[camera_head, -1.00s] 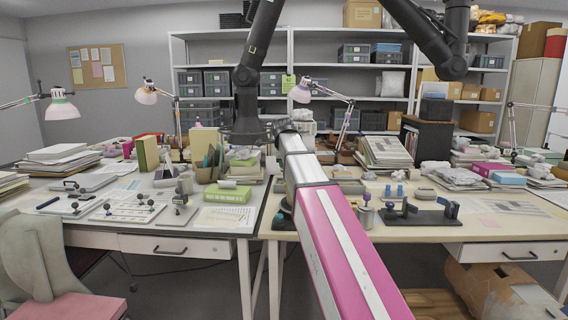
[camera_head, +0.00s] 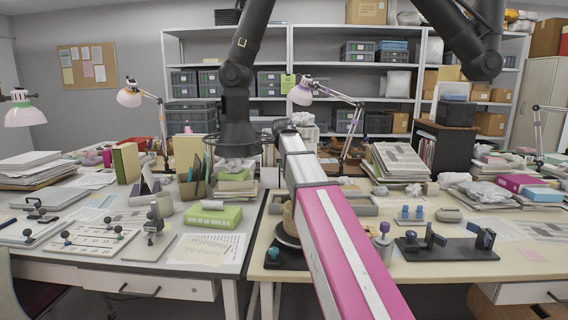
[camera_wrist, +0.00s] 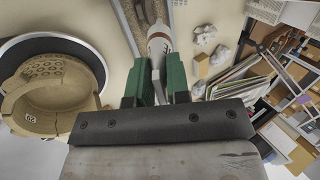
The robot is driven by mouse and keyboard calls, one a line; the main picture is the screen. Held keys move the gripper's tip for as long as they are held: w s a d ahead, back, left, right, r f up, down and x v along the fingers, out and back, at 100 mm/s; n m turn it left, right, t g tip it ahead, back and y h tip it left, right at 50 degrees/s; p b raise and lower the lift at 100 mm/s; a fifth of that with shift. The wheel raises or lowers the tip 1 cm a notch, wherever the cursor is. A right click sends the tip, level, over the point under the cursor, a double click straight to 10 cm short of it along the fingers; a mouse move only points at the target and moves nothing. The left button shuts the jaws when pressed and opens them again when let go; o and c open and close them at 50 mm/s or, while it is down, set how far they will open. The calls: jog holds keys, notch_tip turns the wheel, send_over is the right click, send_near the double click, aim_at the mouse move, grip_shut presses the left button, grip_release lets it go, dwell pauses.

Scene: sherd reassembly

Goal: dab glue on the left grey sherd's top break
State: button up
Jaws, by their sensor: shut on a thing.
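In the head view, my pink-and-white body part hides the jaws and the tool. On the right table a dark stand (camera_head: 455,250) carries upright blue-grey pieces, one at its left (camera_head: 430,236) and one at its right (camera_head: 485,239). I cannot tell which is the left grey sherd, nor see a top break. My gripper is apart from the stand.
A grey jar with a purple top (camera_head: 383,242) stands left of the stand. Crumpled white pieces (camera_wrist: 205,34) and stacked papers (camera_head: 399,160) lie behind.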

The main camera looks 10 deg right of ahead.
jog(key=shift+f, duration=0.25)
notch_tip(320, 180, down, 8)
jog(key=w, duration=0.2)
jog(key=shift+d, duration=0.2)
jog(key=shift+s+d+r, duration=0.3)
jog(key=shift+d+r, duration=0.05)
jog(key=shift+d, duration=0.1)
jog(key=shift+c, duration=0.2)
jog(key=s+d+r, duration=0.2)
jog(key=d+r, duration=0.1)
jog(key=r, duration=0.4)
jog(key=shift+s+d+r, duration=0.15)
jog(key=shift+r, duration=0.2)
dwell(2.7)
jog(key=shift+s, duration=0.1)
dwell(0.6)
